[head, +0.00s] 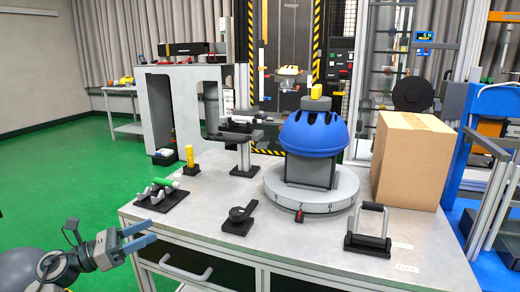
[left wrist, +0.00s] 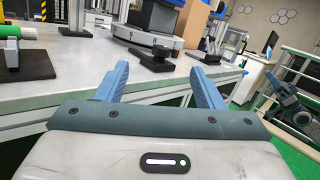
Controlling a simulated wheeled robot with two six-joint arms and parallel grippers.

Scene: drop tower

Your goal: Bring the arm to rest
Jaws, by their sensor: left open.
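My left gripper (head: 152,233) is open and empty. It is held off the table's front left corner, its two blue fingers pointing right towards the table edge. In the left wrist view my left gripper (left wrist: 160,70) shows its fingers spread wide with nothing between them. A blue-grey jointed part at the right edge of the left wrist view looks like my right arm; its jaws are too small to read. My right gripper is not in the head view.
The grey table (head: 190,228) carries a blue helmet (head: 313,133) on a round turntable (head: 310,200), a cardboard box (head: 408,160), a black handled fixture (head: 370,240), a small black clamp (head: 238,220) and a black holder with a green cylinder (head: 162,194). Green floor is clear at left.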

